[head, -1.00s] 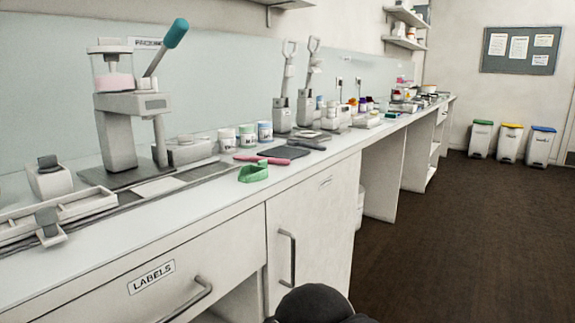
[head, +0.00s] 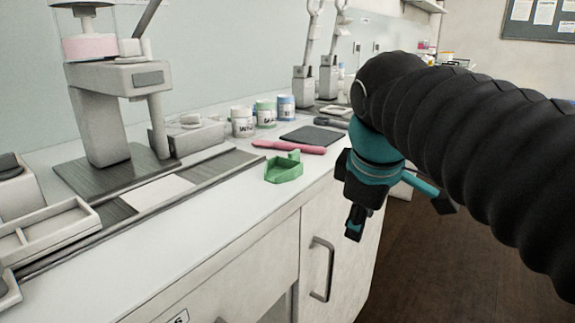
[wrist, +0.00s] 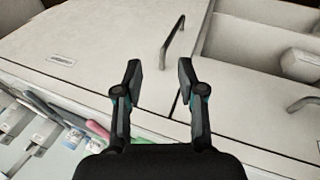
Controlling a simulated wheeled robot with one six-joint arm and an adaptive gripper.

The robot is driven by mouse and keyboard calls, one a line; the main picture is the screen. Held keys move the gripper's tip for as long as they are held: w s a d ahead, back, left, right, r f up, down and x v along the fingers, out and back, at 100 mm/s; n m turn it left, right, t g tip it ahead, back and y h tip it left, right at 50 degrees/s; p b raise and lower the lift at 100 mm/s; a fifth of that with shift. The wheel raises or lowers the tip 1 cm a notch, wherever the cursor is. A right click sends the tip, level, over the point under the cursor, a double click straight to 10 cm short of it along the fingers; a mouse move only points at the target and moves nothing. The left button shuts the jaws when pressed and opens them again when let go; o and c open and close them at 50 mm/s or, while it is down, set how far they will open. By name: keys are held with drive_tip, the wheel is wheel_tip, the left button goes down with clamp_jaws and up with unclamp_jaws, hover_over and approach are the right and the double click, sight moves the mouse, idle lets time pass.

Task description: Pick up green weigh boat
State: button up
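The green weigh boat (head: 283,168) lies on the white bench top near its front edge in the head view. It is an open, angular green dish. My gripper (wrist: 159,78) is open and empty in the wrist view, its two dark fingers spread apart in front of the cabinet fronts. In the head view my gripper (head: 357,205) hangs to the right of the boat, apart from it and in front of the bench.
A pink-handled tool (head: 288,147) lies just behind the boat, beside a dark flat pad (head: 313,135). Several lidded jars (head: 242,121) stand farther back. A lever press (head: 110,90) and a divided tray (head: 50,233) are at left. A cabinet handle (head: 321,268) projects below.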

drive_tip(key=w+a+r+n+h, duration=0.1)
drive_tip(key=w+a+r+n, duration=0.2)
drive_tip(key=r+n, duration=0.25)
drive_tip(key=w+a+r+n, duration=0.3)
drive_tip(key=w+r+n, duration=0.1)
drive_tip(key=r, duration=0.2)
drive_tip(key=n+g, duration=0.1)
drive_tip(key=n, duration=0.7)
approach(293, 152)
drive_tip(key=shift+h, duration=0.4)
drive_tip(key=x, duration=0.4)
drive_tip(key=shift+a+b, duration=0.15)
drive_tip(key=shift+b, duration=0.15)
drive_tip(key=shift+b+x, duration=0.9)
drive_tip(key=shift+x, duration=2.3)
drive_tip(key=shift+w+a, duration=0.1)
drive_tip(key=shift+a, duration=0.1)
clamp_jaws()
